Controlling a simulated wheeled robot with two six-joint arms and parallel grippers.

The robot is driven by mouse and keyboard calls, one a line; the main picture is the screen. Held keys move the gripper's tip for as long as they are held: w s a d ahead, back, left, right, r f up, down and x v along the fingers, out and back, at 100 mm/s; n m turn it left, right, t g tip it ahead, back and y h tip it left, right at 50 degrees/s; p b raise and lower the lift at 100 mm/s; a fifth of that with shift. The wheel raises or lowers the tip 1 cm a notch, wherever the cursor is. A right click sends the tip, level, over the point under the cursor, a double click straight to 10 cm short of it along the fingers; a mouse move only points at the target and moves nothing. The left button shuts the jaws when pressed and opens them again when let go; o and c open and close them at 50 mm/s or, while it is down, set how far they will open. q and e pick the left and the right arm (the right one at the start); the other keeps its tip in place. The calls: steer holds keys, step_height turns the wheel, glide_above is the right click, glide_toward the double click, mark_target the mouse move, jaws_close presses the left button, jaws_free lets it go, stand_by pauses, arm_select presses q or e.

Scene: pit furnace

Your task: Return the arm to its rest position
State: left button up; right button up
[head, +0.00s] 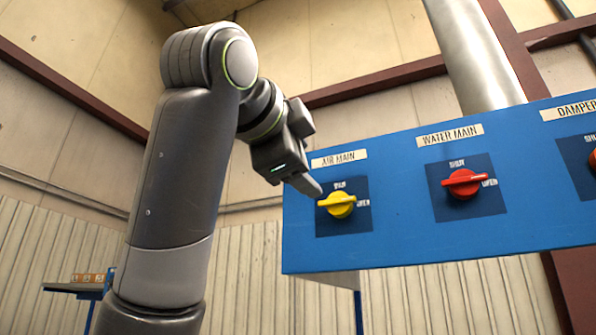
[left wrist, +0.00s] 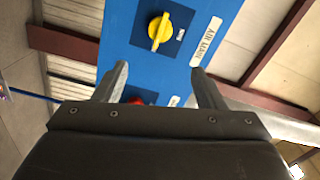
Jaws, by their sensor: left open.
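My left arm rises on the left of the head view and bends down to the right. Its gripper (head: 312,188) is close to the yellow AIR MAIN knob (head: 340,205) on the blue panel (head: 400,235). In the left wrist view the two fingers (left wrist: 160,80) stand apart with nothing between them. The yellow knob (left wrist: 158,32) shows beyond the fingertips there, apart from them. In the head view its handle lies roughly sideways, pointing toward the right label. My right gripper is in neither view.
The red WATER MAIN knob (head: 465,183) sits right of the yellow one, its handle sideways. A DAMPER knob (head: 593,160) is cut off at the right edge. A shelf with small boxes (head: 88,278) stands low on the left. A metal pipe (head: 475,55) rises behind the panel.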

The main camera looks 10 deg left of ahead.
arm_select(q)
steer(key=shift+s+a, duration=0.15)
steer(key=shift+s, duration=0.35)
